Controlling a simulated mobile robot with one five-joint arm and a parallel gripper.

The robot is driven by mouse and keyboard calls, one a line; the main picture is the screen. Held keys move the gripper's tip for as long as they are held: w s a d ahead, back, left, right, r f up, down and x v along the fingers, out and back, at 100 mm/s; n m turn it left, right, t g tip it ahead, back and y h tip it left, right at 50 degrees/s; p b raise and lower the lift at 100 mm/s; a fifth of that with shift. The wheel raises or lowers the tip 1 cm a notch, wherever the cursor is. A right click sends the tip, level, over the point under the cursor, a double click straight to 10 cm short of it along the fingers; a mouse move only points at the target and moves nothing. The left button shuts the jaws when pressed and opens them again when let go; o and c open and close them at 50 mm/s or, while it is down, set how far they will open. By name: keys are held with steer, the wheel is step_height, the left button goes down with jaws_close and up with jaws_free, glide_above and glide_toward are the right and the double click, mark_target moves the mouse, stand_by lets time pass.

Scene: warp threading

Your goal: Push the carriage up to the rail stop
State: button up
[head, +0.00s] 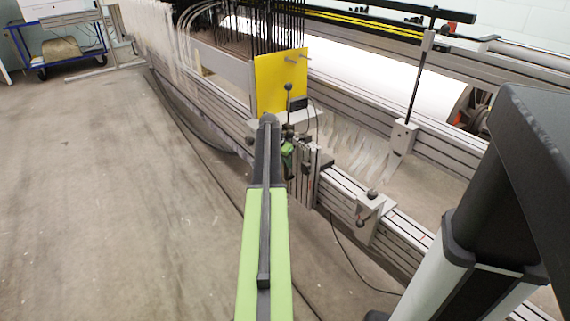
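The carriage, with an upright yellow plate (281,80), sits on the long grey rail (335,183) near the top middle of the head view. Dark knobs and a small green part (288,153) show at its lower front. A grey block with a dark knob (370,212), which looks like the rail stop, is on the rail to the lower right. Bare rail shows between it and the carriage. My gripper (269,119) is at the far end of my arm, at the carriage's lower edge. Its fingers are too small and dark to tell; contact is unclear.
A large loom frame with a white roll (365,80) runs behind the rail. White threads (360,150) and an upright post (403,137) stand beyond it. A dark cable (185,135) lies along the floor. The floor at left is clear up to a blue cart (60,45).

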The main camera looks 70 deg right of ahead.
jaws_close()
steer(key=shift+w, duration=0.1)
stand_by(0.8)
